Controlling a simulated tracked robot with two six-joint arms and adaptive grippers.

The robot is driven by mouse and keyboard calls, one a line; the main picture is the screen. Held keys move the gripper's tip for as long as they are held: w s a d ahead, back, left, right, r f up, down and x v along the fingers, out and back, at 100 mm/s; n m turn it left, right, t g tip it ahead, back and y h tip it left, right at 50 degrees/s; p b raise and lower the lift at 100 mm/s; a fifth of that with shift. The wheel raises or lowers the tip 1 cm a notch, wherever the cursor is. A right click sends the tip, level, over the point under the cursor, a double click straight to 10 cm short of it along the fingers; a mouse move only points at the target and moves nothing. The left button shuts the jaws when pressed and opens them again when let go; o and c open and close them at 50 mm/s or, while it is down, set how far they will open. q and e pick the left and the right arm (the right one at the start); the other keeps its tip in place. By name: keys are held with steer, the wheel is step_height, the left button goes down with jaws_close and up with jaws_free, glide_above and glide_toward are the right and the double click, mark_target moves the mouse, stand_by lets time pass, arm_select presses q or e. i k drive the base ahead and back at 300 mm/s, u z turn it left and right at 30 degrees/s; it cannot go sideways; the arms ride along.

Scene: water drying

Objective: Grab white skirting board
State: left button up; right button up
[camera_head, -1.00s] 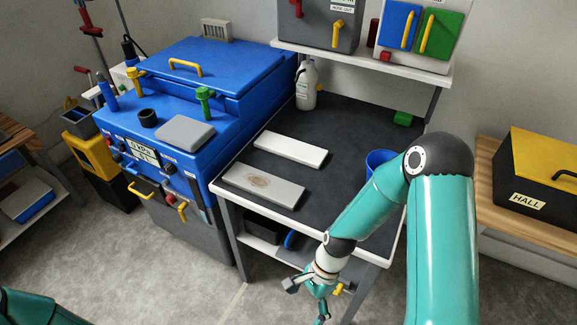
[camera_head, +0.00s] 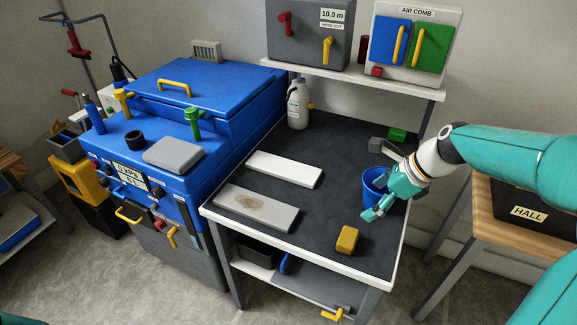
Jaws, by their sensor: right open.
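The white skirting board (camera_head: 284,168) is a flat white plank lying on the dark top of the workbench, left of its middle. A second, greyer board (camera_head: 255,207) with a brown stain lies in front of it. My right gripper (camera_head: 376,180) comes in from the right above the bench's right side. Its fingers are spread wide around or over the rim of a blue cup (camera_head: 373,187); I cannot tell whether they touch it. The gripper is apart from the white board, to its right. Only a teal bit of my left arm shows at the lower left corner, without its gripper.
A yellow block (camera_head: 347,240) lies near the bench's front edge. A white bottle (camera_head: 298,104) and a green block (camera_head: 397,134) stand at the back. A blue machine (camera_head: 180,125) adjoins the bench on the left, and a shelf (camera_head: 345,78) overhangs behind. The bench middle is clear.

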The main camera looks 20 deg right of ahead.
mark_target(298, 173)
steer(key=i, duration=0.9)
steer(key=u, duration=0.05)
